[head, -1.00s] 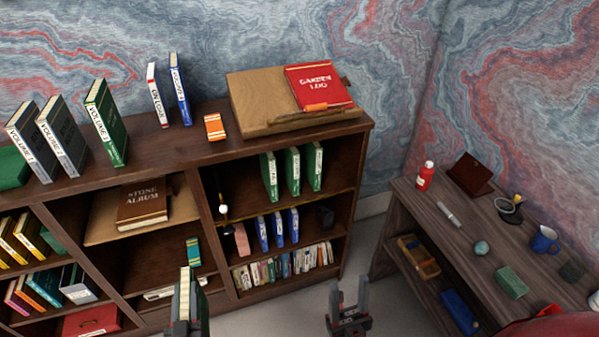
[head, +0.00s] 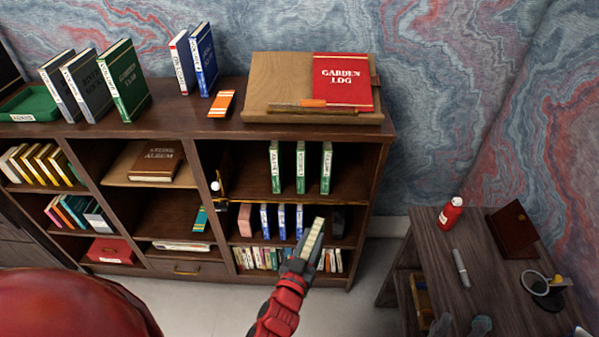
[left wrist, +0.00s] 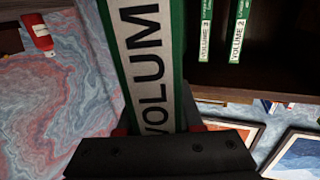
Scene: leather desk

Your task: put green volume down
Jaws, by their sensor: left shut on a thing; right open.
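My left gripper (head: 306,258) is shut on a green volume (head: 315,234), whose cream page edges face up in the head view. In the left wrist view the held green volume (left wrist: 147,60) shows a white spine with large black letters "VOLUM"; the rest is cut off. The gripper is in front of the bookcase's lower right part, below the shelf with three green volumes (head: 300,168). Two of these show in the left wrist view, marked 3 (left wrist: 206,30) and 2 (left wrist: 238,30).
The green volumes' shelf has free room on both sides. Blue books (head: 282,222) stand on the shelf below. A sloped wooden stand (head: 270,85) with a red garden log (head: 342,82) is on top. A desk (head: 430,245) with a red bottle (head: 450,213) is at right.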

